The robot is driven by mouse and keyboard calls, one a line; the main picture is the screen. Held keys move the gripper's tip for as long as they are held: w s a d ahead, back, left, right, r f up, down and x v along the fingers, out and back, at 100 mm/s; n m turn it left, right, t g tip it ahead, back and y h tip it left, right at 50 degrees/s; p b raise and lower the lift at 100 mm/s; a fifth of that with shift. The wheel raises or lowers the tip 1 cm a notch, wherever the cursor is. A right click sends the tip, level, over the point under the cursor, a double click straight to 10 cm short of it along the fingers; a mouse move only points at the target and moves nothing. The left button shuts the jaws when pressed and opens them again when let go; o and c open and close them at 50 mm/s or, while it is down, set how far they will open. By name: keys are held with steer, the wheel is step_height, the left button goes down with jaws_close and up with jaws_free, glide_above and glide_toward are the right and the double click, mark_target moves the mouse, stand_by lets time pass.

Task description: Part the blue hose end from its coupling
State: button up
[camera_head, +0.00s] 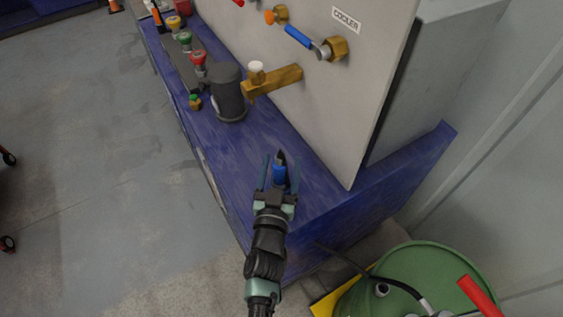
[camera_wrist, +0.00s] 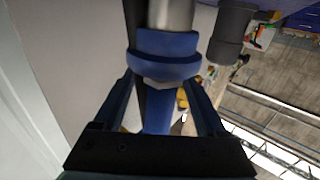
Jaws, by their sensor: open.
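My gripper (camera_head: 279,166) is open over the blue bench near its front right end. Its two fingers stand on either side of a blue hose end (camera_head: 279,174). In the wrist view the blue hose end (camera_wrist: 165,57) has a thick collar, with a narrower blue part below it running between the fingers of my gripper (camera_wrist: 163,82). A silver cylinder, seemingly the coupling (camera_wrist: 172,14), joins the collar at the top edge. Hose end and coupling look joined. I cannot tell whether either finger touches the blue part.
The upright panel (camera_head: 335,110), with a blue-handled valve (camera_head: 298,36) under a COOLER label, stands close behind. A dark grey cylinder (camera_head: 229,95) and brass fitting (camera_head: 272,82) are to the left. A green drum (camera_head: 415,265) is at lower right.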

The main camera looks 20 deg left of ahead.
mark_target(280, 154)
steer(key=shift+w, duration=0.25)
jaws_close()
steer(key=c, duration=0.6)
jaws_free()
steer(key=shift+r, duration=0.1)
jaws_close()
stand_by(0.6)
steer(key=shift+r+p, duration=3.15)
steer(key=shift+p, duration=0.15)
